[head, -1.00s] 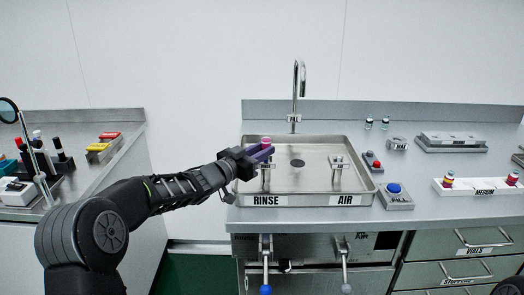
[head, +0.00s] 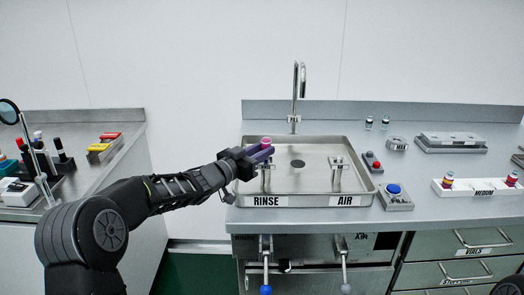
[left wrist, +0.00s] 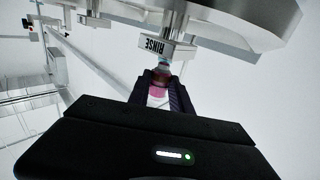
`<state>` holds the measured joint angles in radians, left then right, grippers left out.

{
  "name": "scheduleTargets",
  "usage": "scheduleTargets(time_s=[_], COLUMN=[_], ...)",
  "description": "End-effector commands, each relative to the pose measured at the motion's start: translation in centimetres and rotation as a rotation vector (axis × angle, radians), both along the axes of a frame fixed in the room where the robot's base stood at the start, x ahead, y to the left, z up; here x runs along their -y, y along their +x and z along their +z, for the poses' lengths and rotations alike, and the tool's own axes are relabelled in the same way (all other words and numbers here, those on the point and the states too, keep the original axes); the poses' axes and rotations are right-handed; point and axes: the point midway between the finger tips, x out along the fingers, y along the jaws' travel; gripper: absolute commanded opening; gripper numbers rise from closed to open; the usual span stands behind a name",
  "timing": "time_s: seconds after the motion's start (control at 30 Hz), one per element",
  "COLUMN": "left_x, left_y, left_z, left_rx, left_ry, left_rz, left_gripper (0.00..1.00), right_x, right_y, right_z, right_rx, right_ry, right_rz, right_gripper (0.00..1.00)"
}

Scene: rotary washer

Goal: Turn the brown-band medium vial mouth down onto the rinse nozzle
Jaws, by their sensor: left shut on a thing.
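My left gripper (head: 262,153) is shut on a small vial with a pink end (head: 266,142), above the front left of the sink tray. The pink end stands up above the fingers in the head view. In the left wrist view, which is upside down, the vial (left wrist: 158,95) sits between the fingers (left wrist: 165,92). Its narrower end points toward the block labelled RINSE (left wrist: 152,47). The rinse nozzle (head: 266,180) stands below the gripper in the tray. I cannot tell whether the vial touches it, and the brown band is not clear. My right gripper is out of view.
The steel sink tray (head: 318,187) has a second stand, the air one (head: 338,178), at right. A tall faucet (head: 296,90) stands behind. A blue button (head: 393,189) and a white MEDIUM rack (head: 465,193) with vials lie to the right. Two levers hang below the counter.

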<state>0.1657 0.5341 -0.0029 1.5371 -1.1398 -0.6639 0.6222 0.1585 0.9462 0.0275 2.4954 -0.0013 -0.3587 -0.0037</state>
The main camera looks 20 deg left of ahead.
Motion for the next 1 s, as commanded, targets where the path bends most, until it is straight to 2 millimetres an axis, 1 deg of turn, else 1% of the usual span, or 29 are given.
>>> scheduleTargets(time_s=[0.37, 1.0], left_x=[0.0, 0.0], left_y=[0.0, 0.01], left_z=[-0.04, -0.82], left_rx=[0.0, 0.0], left_ry=[0.0, -0.001], left_rz=[0.0, 0.0], left_gripper=[0.0, 0.0], right_x=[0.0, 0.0], right_y=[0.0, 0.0], right_z=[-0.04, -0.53], right_rx=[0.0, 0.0], right_ry=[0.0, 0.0], right_rz=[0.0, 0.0], right_gripper=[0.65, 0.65])
